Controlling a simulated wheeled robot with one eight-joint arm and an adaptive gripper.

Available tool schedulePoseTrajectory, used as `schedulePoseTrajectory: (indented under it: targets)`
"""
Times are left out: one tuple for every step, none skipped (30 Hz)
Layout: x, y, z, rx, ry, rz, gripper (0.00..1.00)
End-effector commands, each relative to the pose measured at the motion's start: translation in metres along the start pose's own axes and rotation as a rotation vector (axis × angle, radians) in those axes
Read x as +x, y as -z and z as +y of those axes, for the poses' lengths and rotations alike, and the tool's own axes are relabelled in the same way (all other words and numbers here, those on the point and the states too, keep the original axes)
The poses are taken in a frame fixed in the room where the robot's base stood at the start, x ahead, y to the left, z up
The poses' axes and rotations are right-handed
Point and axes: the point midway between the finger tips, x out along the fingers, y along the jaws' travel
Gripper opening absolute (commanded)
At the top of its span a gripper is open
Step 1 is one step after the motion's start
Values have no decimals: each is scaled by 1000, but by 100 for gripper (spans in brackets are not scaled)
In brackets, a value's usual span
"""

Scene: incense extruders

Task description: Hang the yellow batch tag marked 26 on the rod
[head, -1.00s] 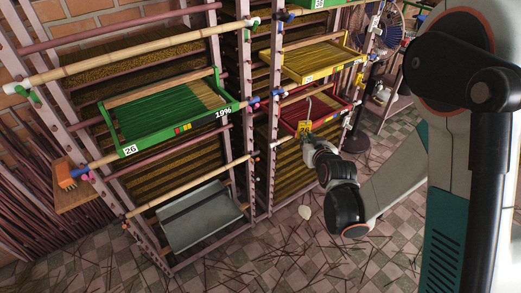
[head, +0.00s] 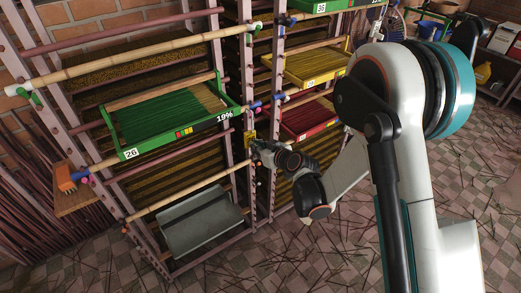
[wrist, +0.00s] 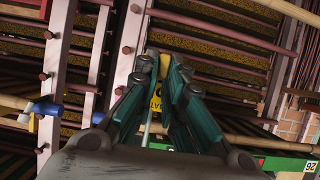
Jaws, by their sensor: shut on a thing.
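My gripper (head: 255,147) is shut on the yellow batch tag (head: 249,137) and holds it in front of the rack post. In the wrist view the tag (wrist: 162,94) shows between the two fingers, with dark print partly hidden, so its number cannot be read. The tag's hook cannot be made out. A lower bamboo rod (head: 190,188) runs across the left rack, left of and below my gripper. An upper bamboo rod (head: 130,57) crosses higher up. The tag looks apart from both rods.
A green tray (head: 170,143) marked 26 and 19% sits on the left rack. A yellow tray (head: 318,80) and a red tray (head: 310,133) are on the right rack. A grey tray (head: 200,235) sits low. Rack posts and coloured rod ends crowd my gripper.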

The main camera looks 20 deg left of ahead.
Motion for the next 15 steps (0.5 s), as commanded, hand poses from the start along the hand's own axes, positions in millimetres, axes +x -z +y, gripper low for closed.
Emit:
schedulePoseTrajectory:
  targets:
    - [4,3,0,0,0,0,0]
    - [6,4,0,-1,0,0,0]
    - [8,5,0,-1,0,0,0]
    - [10,6,0,-1,0,0,0]
    - [12,7,0,-1,0,0,0]
    - [15,8,0,-2,0,0,0]
    - [16,9,0,-2,0,0,0]
    - [18,10,0,-2,0,0,0]
    - [21,11,0,-1,-1,0,0]
    - [23,12,0,-1,-1,0,0]
    - [25,13,0,-1,-1,0,0]
    - [28,14,0,-1,-1,0,0]
    - [30,15,0,0,-1,0,0]
    - [32,16,0,0,-1,0,0]
    - [34,18,0,-1,-1,0,0]
